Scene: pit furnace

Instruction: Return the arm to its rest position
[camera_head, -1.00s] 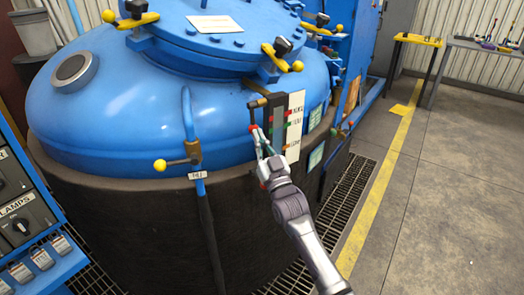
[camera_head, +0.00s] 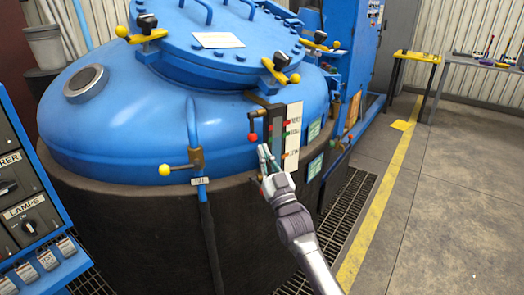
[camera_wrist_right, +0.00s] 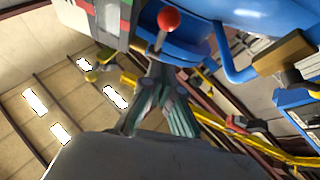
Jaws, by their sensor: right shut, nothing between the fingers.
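My right gripper (camera_head: 266,158) is in front of the blue furnace vessel (camera_head: 150,120), just below a small lever with a red knob (camera_head: 252,137). Its fingers are shut and hold nothing. In the right wrist view the gripper (camera_wrist_right: 160,75) points toward the red knob (camera_wrist_right: 168,18), which stands beyond the fingertips. In the head view a gap shows between the fingertips and the knob. My right arm reaches in from the bottom of the head view. My left gripper is not in view.
A gauge panel with white labels (camera_head: 293,135) stands right beside the gripper. A yellow-knobbed valve handle (camera_head: 165,170) is to the left. A control cabinet (camera_head: 20,190) fills the left edge. Floor grating (camera_head: 345,205) and open concrete floor (camera_head: 440,200) lie to the right.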

